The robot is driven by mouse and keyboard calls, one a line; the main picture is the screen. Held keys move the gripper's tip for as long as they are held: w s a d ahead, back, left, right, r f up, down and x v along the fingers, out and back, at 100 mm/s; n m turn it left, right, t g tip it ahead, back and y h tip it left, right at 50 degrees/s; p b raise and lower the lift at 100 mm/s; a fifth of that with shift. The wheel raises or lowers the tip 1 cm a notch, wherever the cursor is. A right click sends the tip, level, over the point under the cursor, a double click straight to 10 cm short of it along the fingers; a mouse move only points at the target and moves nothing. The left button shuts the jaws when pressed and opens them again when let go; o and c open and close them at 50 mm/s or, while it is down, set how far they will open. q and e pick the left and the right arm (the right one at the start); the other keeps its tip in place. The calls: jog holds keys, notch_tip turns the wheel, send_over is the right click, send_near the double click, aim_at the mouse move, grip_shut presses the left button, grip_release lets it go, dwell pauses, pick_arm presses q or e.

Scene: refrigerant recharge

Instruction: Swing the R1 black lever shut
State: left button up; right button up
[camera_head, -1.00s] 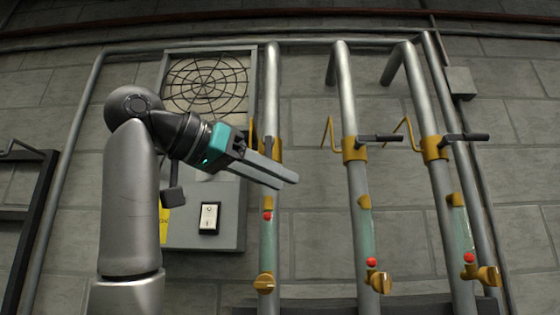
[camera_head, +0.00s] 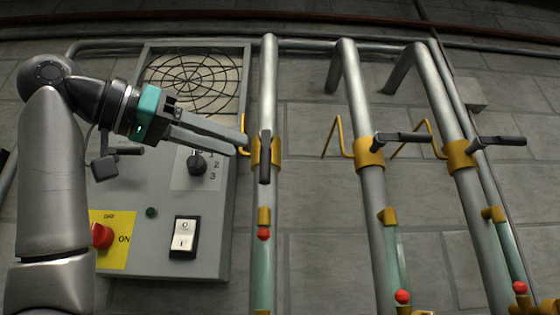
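No label shows which valve is R1. Three upright pipes carry brass valves with black levers. The left pipe's black lever (camera_head: 265,157) lies in line with its pipe. The middle black lever (camera_head: 403,137) and the right black lever (camera_head: 499,141) stick out to the right, across their pipes. My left gripper (camera_head: 240,146) looks shut and empty, its fingers side by side. Its tips are just left of the left pipe's valve and lever, overlapping part of the brass hook there; I cannot tell if they touch. My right gripper is not in view.
Behind my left arm is a grey control box (camera_head: 208,263) with a fan grille (camera_head: 192,80), a rotary knob (camera_head: 197,163), a rocker switch (camera_head: 184,237) and a red button (camera_head: 102,236). Sight glasses with red balls sit below the valves. Space between the pipes is open.

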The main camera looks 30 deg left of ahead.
aim_at(270, 159)
pick_arm(q)
jog(key=p+x, duration=0.1)
jog(key=x, duration=0.9)
jog(key=shift+w+f, duration=0.1)
jog(key=shift+w, duration=0.3)
grip_shut()
dwell(0.8)
